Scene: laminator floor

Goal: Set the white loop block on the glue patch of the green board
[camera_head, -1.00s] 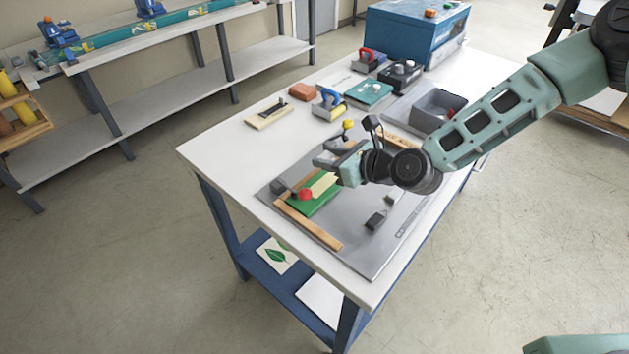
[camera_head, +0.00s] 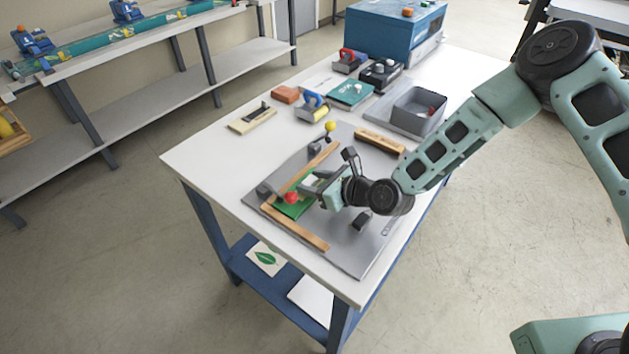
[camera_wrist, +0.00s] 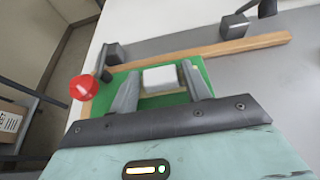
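The white loop block (camera_wrist: 160,78) is between the fingertips of my gripper (camera_wrist: 161,76) in the wrist view. The fingers flank it closely on both sides and appear shut on it. The green board (camera_wrist: 112,84) lies beneath. A tan strip of the glue patch (camera_wrist: 164,96) shows just on the near side of the block. Whether the block touches the patch cannot be told.
A red knob (camera_head: 292,198) stands at the board's edge. Wooden strips (camera_head: 298,229) border the board on the grey plate (camera_head: 350,258). Dark blocks (camera_head: 361,220) stand on the plate. A grey bin (camera_head: 417,112), a wooden bar (camera_head: 381,141) and tools (camera_head: 312,107) lie farther back.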

